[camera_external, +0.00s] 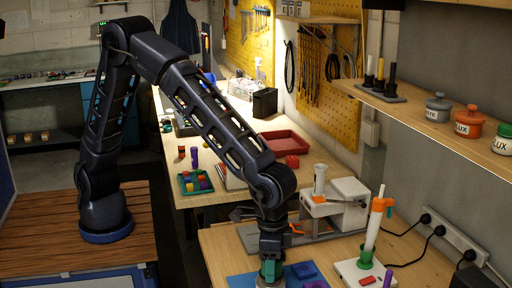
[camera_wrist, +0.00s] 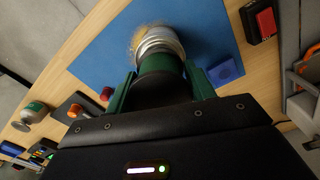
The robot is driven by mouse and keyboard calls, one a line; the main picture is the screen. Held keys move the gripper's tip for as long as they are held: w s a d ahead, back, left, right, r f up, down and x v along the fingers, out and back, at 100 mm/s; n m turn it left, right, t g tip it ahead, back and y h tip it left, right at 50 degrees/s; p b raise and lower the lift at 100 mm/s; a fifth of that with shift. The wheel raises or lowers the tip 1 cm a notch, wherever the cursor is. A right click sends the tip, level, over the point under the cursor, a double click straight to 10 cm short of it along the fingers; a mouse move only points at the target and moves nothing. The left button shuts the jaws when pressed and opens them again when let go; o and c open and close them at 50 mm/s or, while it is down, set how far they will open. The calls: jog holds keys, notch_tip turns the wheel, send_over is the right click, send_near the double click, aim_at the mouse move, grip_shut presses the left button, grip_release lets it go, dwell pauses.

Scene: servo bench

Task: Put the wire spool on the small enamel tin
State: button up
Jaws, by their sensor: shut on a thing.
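My gripper (camera_external: 270,270) is low over the front bench in the external view. In the wrist view its green fingers (camera_wrist: 160,86) are shut on the wire spool (camera_wrist: 160,44), a round thing with silvery coils and a dark green end between the fingers. The spool is over the blue mat; whether it touches anything below cannot be told. The enamel tins stand on the wall shelf in the external view: a grey one (camera_external: 438,109), an orange one (camera_external: 470,121) and a white one (camera_external: 503,141). Which is the small tin is unclear.
A blue mat (camera_external: 240,281) lies under my gripper, with a blue block (camera_external: 304,270) on it. A soldering stand (camera_external: 368,268) with a white iron and a grey machine (camera_external: 335,203) stand at the right and behind. The shelf (camera_external: 430,125) overhangs the right.

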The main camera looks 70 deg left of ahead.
jog(key=shift+f, duration=0.9)
jog(key=shift+f, duration=0.1)
jog(key=o, duration=1.1)
jog(key=shift+c, duration=0.2)
notch_tip(320, 180, up, 12)
jog(key=shift+r, duration=0.15)
